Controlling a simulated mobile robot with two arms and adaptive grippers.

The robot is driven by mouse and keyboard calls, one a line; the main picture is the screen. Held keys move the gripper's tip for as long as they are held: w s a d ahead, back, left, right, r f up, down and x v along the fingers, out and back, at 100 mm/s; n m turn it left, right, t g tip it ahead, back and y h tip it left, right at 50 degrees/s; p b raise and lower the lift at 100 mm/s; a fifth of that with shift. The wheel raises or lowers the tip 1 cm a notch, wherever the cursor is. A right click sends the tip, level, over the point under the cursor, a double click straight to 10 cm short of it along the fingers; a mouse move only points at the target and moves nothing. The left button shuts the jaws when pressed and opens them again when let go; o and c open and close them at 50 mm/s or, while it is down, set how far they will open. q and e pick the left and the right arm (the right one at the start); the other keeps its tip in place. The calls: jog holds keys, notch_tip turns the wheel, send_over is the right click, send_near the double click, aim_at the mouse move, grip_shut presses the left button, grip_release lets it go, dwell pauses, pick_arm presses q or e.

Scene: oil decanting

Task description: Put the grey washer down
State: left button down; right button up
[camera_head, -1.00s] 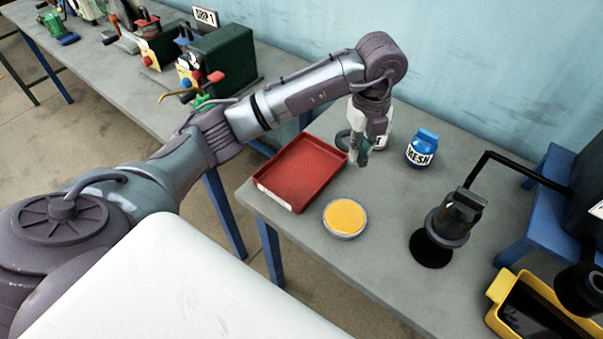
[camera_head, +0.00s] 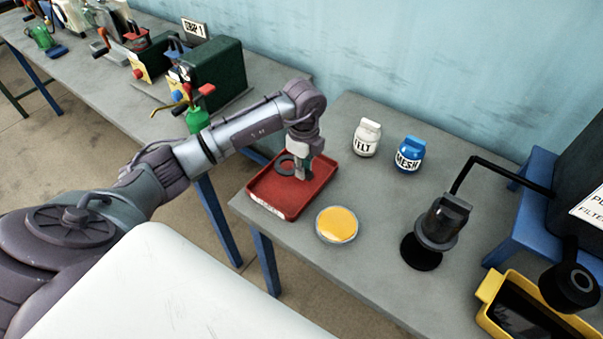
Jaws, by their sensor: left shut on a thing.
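The grey washer (camera_head: 284,165) is a dark ring held at the fingertips of my left gripper (camera_head: 300,174). The gripper is shut on it, over the red tray (camera_head: 270,205). The washer shows against the tray's back part; I cannot tell whether it touches the tray floor. The rest of the tray's floor looks empty. My right gripper is not in view.
A dish with yellow contents (camera_head: 337,225) sits just right of the tray. A white jar (camera_head: 367,138) and a blue jar (camera_head: 409,154) stand behind. A black device (camera_head: 440,220) and a yellow bin (camera_head: 488,288) are at the right.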

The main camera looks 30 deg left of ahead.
aim_at(302, 186)
pick_arm(q)
jog(key=shift+a+f, duration=0.15)
jog(key=shift+a, duration=0.1)
notch_tip(302, 186, down, 3)
jog(key=shift+f+p, duration=0.15)
jog(key=shift+p, duration=0.4)
jog(key=shift+f, duration=0.3)
jog(key=shift+f, duration=0.2)
jog(key=c, duration=1.1)
grip_release()
jog(key=shift+r, duration=0.15)
